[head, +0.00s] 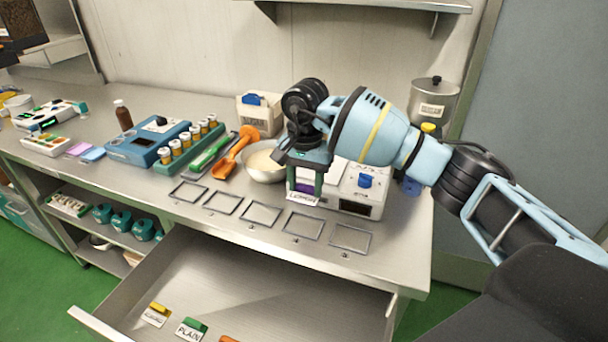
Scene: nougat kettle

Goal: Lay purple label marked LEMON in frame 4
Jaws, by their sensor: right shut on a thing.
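My right gripper (305,194) points down over the counter's front part, shut on the purple label (304,187). The label has a white plate with black lettering (303,200), too small to read with certainty, and a purple grip partly hidden between the fingers. Several empty rectangular frames lie in a row along the counter's front edge. The fourth from the left (304,225) is just in front of and below the label. The label appears apart from it. Any frame numbers are too small to read. My left gripper is not in view.
An open drawer (240,262) below holds a yellow label (156,314), a green label (191,328) and an orange one (229,339). A white scale-like device (366,203) stands right of the gripper. A bowl (263,172) and orange scoop (232,155) are left of it.

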